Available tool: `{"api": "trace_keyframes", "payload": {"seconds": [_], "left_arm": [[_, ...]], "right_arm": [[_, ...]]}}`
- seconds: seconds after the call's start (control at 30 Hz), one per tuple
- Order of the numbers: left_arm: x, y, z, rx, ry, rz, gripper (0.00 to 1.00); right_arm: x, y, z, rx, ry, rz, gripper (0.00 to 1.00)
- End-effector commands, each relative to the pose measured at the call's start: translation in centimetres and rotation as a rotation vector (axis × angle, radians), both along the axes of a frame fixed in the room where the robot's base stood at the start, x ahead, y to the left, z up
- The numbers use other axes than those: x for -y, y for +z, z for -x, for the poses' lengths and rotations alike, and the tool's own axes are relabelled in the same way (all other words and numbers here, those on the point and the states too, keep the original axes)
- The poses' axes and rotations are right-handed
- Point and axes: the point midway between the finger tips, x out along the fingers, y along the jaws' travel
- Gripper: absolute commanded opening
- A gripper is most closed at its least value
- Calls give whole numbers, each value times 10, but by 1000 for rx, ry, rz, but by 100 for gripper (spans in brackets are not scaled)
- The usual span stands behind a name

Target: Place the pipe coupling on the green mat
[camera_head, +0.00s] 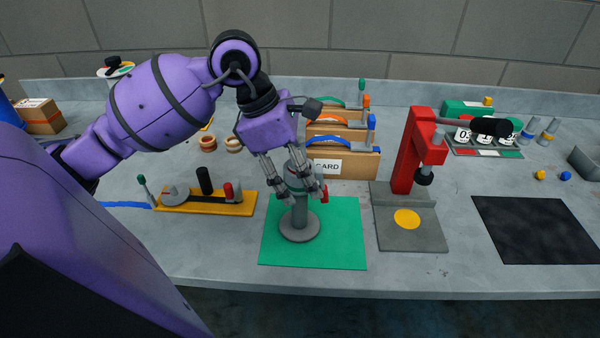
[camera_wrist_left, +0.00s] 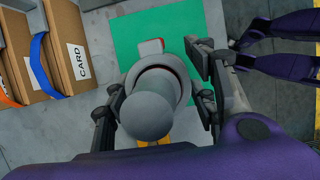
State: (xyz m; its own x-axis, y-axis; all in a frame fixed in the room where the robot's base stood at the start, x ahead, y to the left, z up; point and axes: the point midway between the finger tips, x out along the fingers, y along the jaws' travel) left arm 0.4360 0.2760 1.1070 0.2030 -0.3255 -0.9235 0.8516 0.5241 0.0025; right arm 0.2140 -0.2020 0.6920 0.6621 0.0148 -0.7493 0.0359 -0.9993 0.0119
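The green mat (camera_head: 340,245) lies on the bench near its front edge. A grey fitting (camera_head: 299,215) with a round foot and an upright post stands on it; I cannot tell if this is the pipe coupling. My left gripper (camera_head: 296,196) points down over the mat, with its fingers spread on either side of the post's upper part. In the left wrist view the fitting's rounded grey top (camera_wrist_left: 148,115) sits between the fingers, with slight gaps visible beside it. A small red part (camera_head: 324,193) shows by the right finger. My right gripper is not in view.
A yellow fixture (camera_head: 215,207) with upright pegs stands left of the mat. A red press (camera_head: 403,160) on a grey base stands to the right. Cardboard boxes marked CARD (camera_head: 362,163) stand behind. A black mat (camera_head: 535,230) lies farther right.

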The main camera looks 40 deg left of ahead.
Motion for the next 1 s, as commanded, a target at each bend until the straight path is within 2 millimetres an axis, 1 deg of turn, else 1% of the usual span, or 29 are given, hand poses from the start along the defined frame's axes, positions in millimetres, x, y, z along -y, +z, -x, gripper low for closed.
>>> {"api": "trace_keyframes", "payload": {"seconds": [0.33,0.47,0.57,0.8,0.9,1.0], "left_arm": [[0,1,0,1,0,0,64],[-2,9,0,3,1,-2,64],[-7,23,3,3,2,-3,64],[-24,71,14,3,2,-3,64],[-30,88,18,2,1,-2,64],[-35,102,21,1,1,-2,64]], "right_arm": [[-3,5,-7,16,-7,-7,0],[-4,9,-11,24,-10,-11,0],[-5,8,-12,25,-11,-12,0],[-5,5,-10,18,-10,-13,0],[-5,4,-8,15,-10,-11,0],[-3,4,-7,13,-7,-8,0]]}}
